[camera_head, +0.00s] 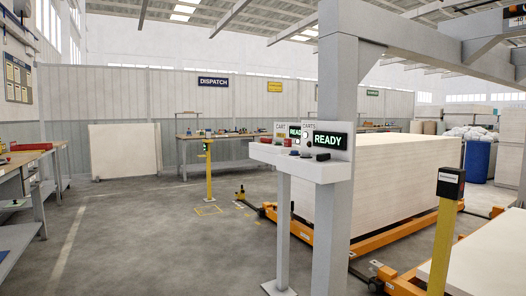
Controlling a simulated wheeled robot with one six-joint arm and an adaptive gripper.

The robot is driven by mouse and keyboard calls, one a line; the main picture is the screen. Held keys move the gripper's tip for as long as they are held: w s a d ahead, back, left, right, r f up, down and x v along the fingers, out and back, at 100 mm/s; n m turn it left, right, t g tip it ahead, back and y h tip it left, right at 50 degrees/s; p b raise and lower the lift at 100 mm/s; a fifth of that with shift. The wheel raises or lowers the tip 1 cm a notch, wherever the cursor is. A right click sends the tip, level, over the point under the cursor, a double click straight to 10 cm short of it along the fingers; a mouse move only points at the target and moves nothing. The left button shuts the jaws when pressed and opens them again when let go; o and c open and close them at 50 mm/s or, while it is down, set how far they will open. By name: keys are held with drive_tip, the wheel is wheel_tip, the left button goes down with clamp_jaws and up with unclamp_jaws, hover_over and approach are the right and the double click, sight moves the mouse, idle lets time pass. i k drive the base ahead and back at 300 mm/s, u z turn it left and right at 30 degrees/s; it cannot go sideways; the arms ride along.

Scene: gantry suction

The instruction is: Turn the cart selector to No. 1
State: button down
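A white control console (318,168) juts from the grey gantry post, with a lit green READY display (330,140) and a small heading that seems to read CARTS. Dark controls (322,155) sit on its shelf; which of them is the cart selector, and its setting, are too small to tell. A second white console (264,152) stands just left on a thin post, with a CART heading, a partly hidden READY display (294,131) and small red and blue controls. My gripper is not in view.
A large stack of white boards (390,185) rests on an orange cart (385,240) behind the grey post (336,100). A yellow post (444,240) with a black box stands at the right. Workbenches line the left and back. The floor at left centre (150,240) is clear.

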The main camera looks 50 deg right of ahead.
sight(323, 157)
drive_tip(key=z, duration=0.15)
drive_tip(key=i, duration=1.65)
drive_tip(key=z, duration=1.55)
drive_tip(key=i, duration=1.05)
drive_tip(key=z, duration=1)
